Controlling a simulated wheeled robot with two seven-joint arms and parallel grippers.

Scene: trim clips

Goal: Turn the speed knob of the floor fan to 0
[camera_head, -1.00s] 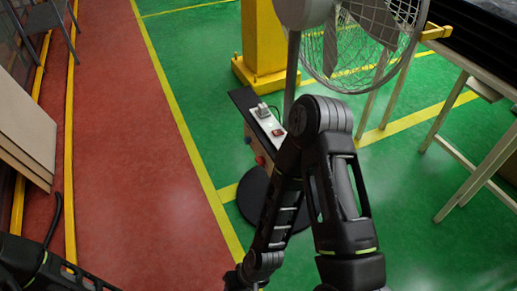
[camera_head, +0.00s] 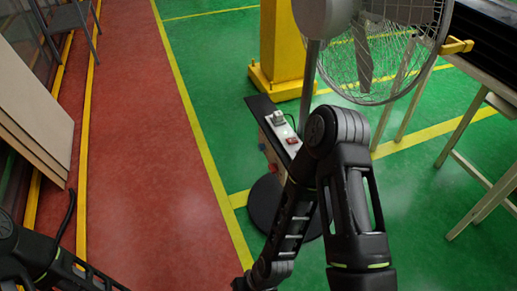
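The floor fan (camera_head: 367,50) stands at the upper right, with a wire cage, a grey motor housing (camera_head: 320,16), a thin pole and a dark round base (camera_head: 262,203). I cannot make out a speed knob. My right arm crosses in front of the pole and base and hides part of them. Its forearm reaches down to the bottom edge, where its gripper is cut off or too unclear to see. My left arm shows at the lower left, and its gripper is out of frame.
A narrow dark stand with a power strip (camera_head: 283,133) is beside the pole. A yellow column (camera_head: 283,40) rises behind it. A wooden-legged table (camera_head: 470,125) is at the right, boards (camera_head: 32,115) lean at the left. The red walkway (camera_head: 150,150) is clear.

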